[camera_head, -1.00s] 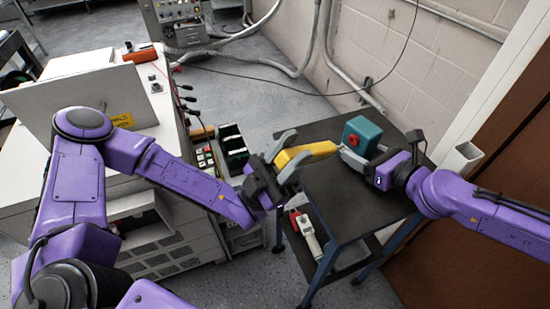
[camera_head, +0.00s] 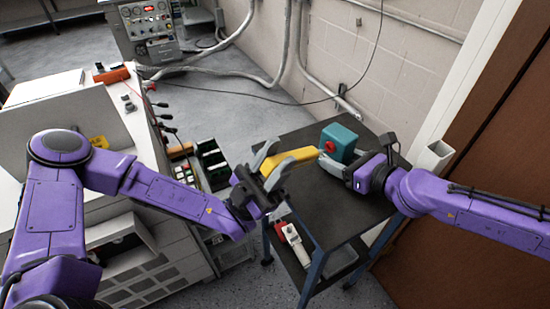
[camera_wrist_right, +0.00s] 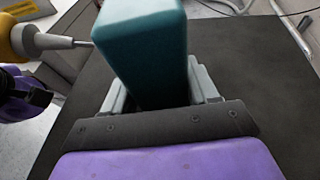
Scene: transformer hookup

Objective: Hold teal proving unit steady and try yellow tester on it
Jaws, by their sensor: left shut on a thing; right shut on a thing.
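The teal proving unit (camera_head: 342,141) is a small box with a red round socket face on its left, above the dark trolley top. My right gripper (camera_head: 336,163) is shut on its lower part; it fills the middle of the right wrist view (camera_wrist_right: 140,40). My left gripper (camera_head: 271,166) is shut on the yellow tester (camera_head: 293,158), which points right at the red face. In the right wrist view the yellow tester (camera_wrist_right: 22,42) has a thin metal probe whose tip meets or nearly meets the unit's left side. Actual contact is unclear.
The dark trolley top (camera_head: 355,205) is mostly clear. A red and white tool (camera_head: 295,244) lies on its lower shelf. A light grey cabinet (camera_head: 80,115) stands left, with a bin of small parts (camera_head: 211,160) beside it. A brown door (camera_head: 490,150) is at right.

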